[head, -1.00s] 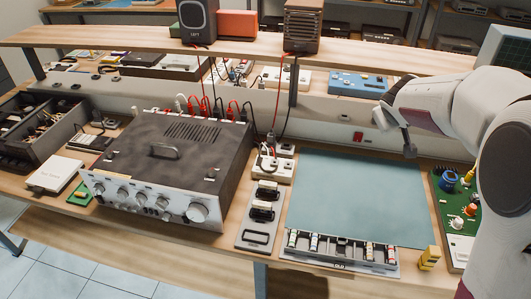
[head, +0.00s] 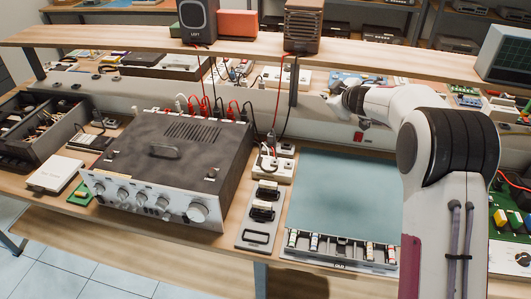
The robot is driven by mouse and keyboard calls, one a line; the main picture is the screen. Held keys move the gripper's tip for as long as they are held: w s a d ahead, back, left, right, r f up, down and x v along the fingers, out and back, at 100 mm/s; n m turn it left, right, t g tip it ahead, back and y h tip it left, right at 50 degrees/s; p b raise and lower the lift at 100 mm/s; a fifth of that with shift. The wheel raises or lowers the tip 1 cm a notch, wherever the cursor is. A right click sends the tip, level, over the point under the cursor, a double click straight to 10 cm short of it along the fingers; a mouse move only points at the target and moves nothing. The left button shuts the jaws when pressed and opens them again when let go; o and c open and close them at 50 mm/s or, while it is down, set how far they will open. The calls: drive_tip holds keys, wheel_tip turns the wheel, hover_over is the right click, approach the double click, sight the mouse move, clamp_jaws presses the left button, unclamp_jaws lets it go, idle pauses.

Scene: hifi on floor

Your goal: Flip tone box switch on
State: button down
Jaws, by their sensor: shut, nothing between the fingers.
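No label marks a tone box, so I cannot tell which thing it is. A small pale box (head: 272,167) with plugs and cables stands between the silver amplifier (head: 165,165) and the blue-green mat (head: 340,195). A small red switch (head: 358,136) sits on the low back panel behind the mat. A green board (head: 507,215) with coloured parts lies at the right, partly hidden by my arm. My gripper (head: 338,103) is at the back, near the panel's top and right of the hanging cables. It looks shut and empty, apart from the pale box; its fingertips are small and unclear.
A shelf (head: 250,55) carrying speakers crosses above the bench, close to my gripper. Red and black cables (head: 283,95) hang from it. A grey plate with handles (head: 260,215) lies left of the mat. A parts tray (head: 340,250) lines its front edge. The mat's middle is clear.

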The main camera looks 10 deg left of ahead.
drive_tip(key=s+a+f+n+g+y, duration=0.35)
drive_tip(key=a+f+n+g, duration=0.2)
drive_tip(key=a, duration=0.35)
drive_tip(key=s+a+f+g, duration=0.1)
drive_tip(key=s+g, duration=0.4)
drive_tip(key=s, duration=0.4)
drive_tip(key=shift+f, duration=0.15)
drive_tip(key=shift+a+f, duration=0.1)
hover_over(258, 157)
drive_tip(key=s+d, duration=0.1)
drive_tip(key=d, duration=0.2)
wheel_tip(258, 157, down, 7)
drive_tip(key=shift+r, duration=0.2)
wheel_tip(258, 157, down, 3)
drive_tip(key=shift+w+a+r, duration=0.1)
drive_tip(key=shift+w+a, duration=0.05)
drive_tip(key=shift+w+f, duration=0.1)
drive_tip(key=shift+f, duration=0.6)
drive_tip(key=shift+f, duration=0.15)
